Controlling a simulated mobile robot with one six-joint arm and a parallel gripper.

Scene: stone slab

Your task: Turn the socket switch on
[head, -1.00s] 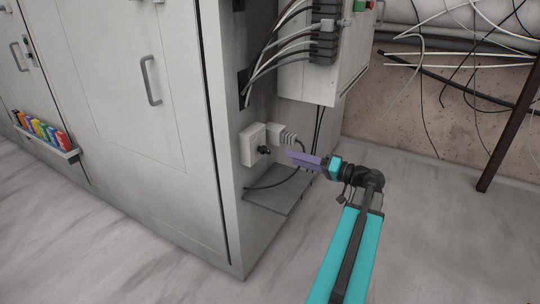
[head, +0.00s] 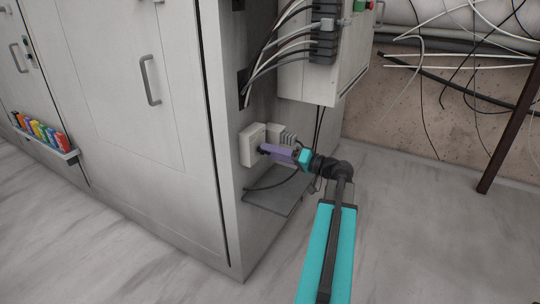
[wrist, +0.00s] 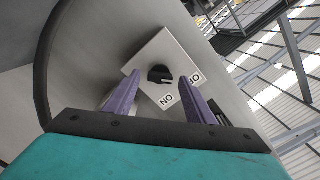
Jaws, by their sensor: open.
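The socket switch is a pale square box (head: 249,147) on the side of the grey cabinet, low down in the head view. In the wrist view its plate (wrist: 172,58) looks tilted and carries a black rotary knob (wrist: 160,75). Lettering shows on the plate's near edge and right corner. My gripper (head: 266,149) has purple fingers and reaches the front of the switch. In the wrist view the gripper (wrist: 160,82) is open, with one finger to either side of the knob. I cannot tell whether the fingertips touch it. The fingers partly hide the knob in the head view.
A grey plug block (head: 288,138) with a cable sits right beside the switch. A small grey shelf (head: 277,198) juts out below. A wall box (head: 325,75) with cables hangs above. The floor (head: 420,230) to the right is clear.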

